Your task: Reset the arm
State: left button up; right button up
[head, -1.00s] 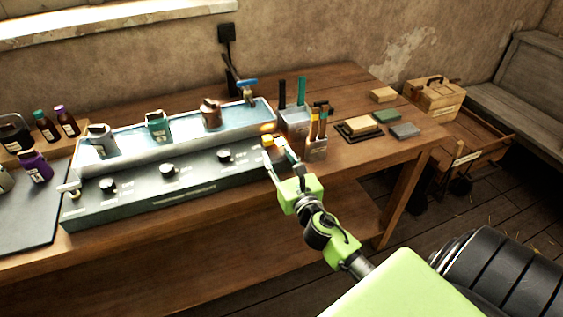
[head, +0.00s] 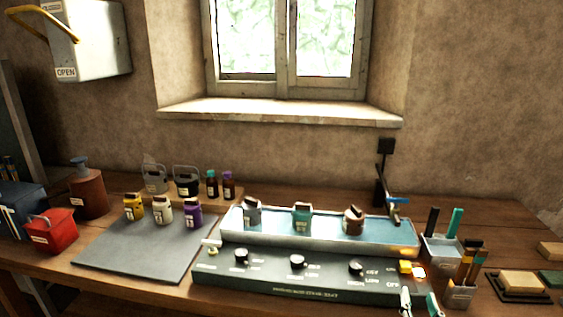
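My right gripper (head: 419,302) shows at the bottom edge of the head view, in front of the right end of the dark control panel (head: 300,273). Its two fingertips stand apart with nothing visible between them. The rest of my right arm is below the picture. Beside and behind the fingertips are a yellow switch (head: 405,267) and a lit reddish-white switch (head: 419,271) on the panel. I cannot tell whether a fingertip touches the panel. My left gripper is not in view.
A water bath (head: 330,226) holding several small pots stands behind the panel. Brush holders (head: 459,294) and a sponge on a tray (head: 521,283) are to the right. A dark mat (head: 140,255) with small bottles lies left. A white box (head: 88,40) hangs on the wall.

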jog(key=s+a+f+m+g, duration=0.3)
jog(key=s+f+m+g, duration=0.55)
jog(key=m, duration=0.85)
jog(key=s+a+f+m+g+y, duration=0.3)
jog(key=s+a+m, duration=0.35)
jog(key=s, duration=0.35)
jog(key=s+a+f+m+g+y, duration=0.2)
jog(key=s+a+m, duration=0.45)
jog(key=s, duration=0.25)
notch_tip(320, 180, down, 26)
jog(key=s+n+g, duration=0.1)
jog(key=s+d+f+g, duration=0.1)
jog(key=s+d+f, duration=0.1)
jog(key=s+f, duration=1.4)
jog(key=shift+s+d+f+n, duration=0.3)
jog(key=shift+s+d+f, duration=0.1)
jog(key=shift+s, duration=0.45)
